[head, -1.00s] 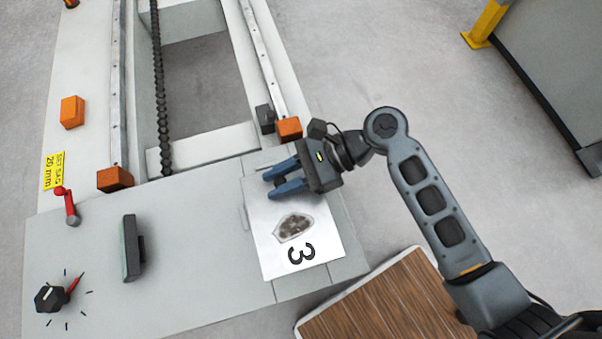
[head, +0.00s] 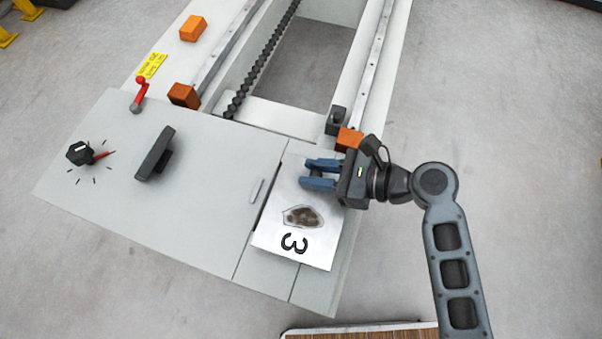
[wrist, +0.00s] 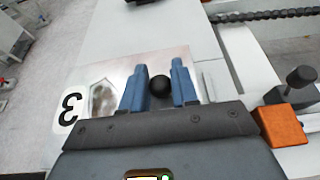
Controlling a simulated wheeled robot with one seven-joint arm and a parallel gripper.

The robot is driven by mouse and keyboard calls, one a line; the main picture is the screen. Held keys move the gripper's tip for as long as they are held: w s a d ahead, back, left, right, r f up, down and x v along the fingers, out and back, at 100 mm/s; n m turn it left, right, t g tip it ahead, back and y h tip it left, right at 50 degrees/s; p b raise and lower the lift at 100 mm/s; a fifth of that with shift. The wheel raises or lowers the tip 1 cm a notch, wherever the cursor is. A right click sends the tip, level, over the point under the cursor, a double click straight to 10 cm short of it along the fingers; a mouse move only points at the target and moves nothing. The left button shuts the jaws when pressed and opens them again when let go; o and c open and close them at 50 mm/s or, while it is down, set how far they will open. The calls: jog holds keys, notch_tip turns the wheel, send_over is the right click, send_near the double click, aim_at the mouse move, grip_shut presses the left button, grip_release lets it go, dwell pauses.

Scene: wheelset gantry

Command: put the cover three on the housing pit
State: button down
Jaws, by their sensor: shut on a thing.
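Cover three is a flat pale plate (head: 325,235) marked with a black 3, with an irregular brown-grey patch (head: 303,216) in a pale outline. It lies over the right end of the grey deck; a dark strip shows along its left edge, and I cannot tell whether it is raised. My gripper (head: 320,174) is at the plate's far end. In the wrist view, the blue fingers (wrist: 160,88) are shut on the cover's round black knob (wrist: 160,86), with the plate (wrist: 78,90) below. I cannot make out a separate housing pit; the plate may hide it.
The grey deck (head: 210,190) carries a black handle (head: 156,154), a dial (head: 80,153) and a red lever (head: 140,92). A wooden-topped surface (head: 360,333) is at the bottom edge.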

aim_at(299, 164)
jog(key=w+a+f, duration=0.2)
jog(key=w+a, duration=0.1)
jog(key=shift+w+f+b, duration=0.2)
jog(key=shift+f+b, duration=0.1)
jog(key=shift+b, duration=0.1)
notch_tip(299, 164, down, 4)
jog(key=shift+f+b, duration=0.1)
jog(key=shift+b, duration=0.6)
jog(key=c, duration=0.8)
grip_release()
jog(key=shift+c, duration=0.2)
jog(key=p+v, duration=0.2)
jog(key=v, duration=1)
